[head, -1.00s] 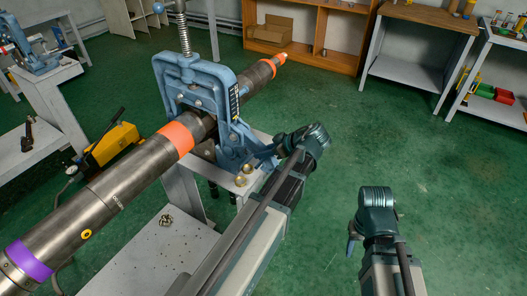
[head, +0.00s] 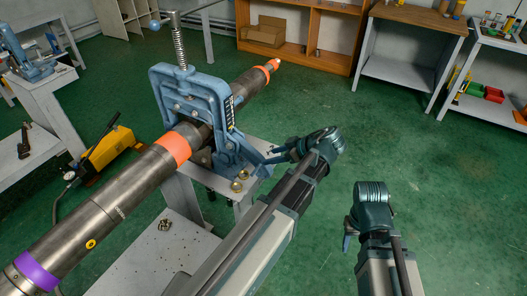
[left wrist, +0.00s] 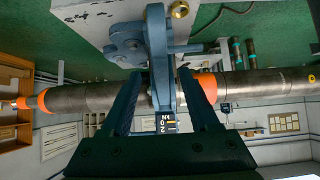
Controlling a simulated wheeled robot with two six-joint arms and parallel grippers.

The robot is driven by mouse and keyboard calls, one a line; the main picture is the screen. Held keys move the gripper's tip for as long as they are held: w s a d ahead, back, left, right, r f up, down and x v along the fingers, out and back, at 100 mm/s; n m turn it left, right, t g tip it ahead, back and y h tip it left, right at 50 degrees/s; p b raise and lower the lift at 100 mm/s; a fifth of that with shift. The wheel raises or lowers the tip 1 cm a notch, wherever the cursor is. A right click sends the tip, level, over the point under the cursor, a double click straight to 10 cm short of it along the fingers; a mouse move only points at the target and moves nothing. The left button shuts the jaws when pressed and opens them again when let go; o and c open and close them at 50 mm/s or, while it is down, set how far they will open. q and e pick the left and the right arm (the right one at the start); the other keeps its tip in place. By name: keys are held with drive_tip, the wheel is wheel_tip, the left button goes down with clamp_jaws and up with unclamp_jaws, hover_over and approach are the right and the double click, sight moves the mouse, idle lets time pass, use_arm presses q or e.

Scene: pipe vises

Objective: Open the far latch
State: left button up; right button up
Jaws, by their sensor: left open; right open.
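A blue pipe vise (head: 160,85) stands upright around a long steel pipe (head: 125,180) with orange bands. A blue latch part (head: 228,140) is at the right side of its frame; its exact state is hard to tell. My left gripper (head: 272,156) is just right of the vise's lower right side, pointing at it, open and apparently empty. In the left wrist view, its two dark fingers stand apart, with the blue vise (left wrist: 157,35) seen between and beyond them; contact cannot be told. My right gripper (head: 348,240) is open and empty, away from the vise.
A grey bench (head: 150,250) under the vise carries a small metal piece (head: 166,222). A yellow pump (head: 105,150) lies beyond the pipe at left. Another blue vise (head: 30,62) stands far left. Shelves and tables line the back wall; green floor is clear at right.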

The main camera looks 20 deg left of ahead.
use_arm(q)
drive_tip(key=p+v, duration=0.2)
drive_tip(key=v, duration=0.4)
drive_tip(key=shift+p, duration=0.35)
drive_tip(key=s+d+f+m+h+p, duration=0.1)
drive_tip(key=s+d+f+m+h, duration=0.2)
drive_tip(key=s+d+m, duration=0.4)
drive_tip(key=s+d+f+m+g+h+p, duration=0.1)
drive_tip(key=s+d+f+m+h, duration=0.2)
drive_tip(key=m, duration=1)
drive_tip(key=shift+s+d+m+h, duration=0.4)
drive_tip(key=shift+s+d+h, duration=1.1)
drive_tip(key=shift+s+d, duration=1.1)
drive_tip(key=shift+a, duration=0.15)
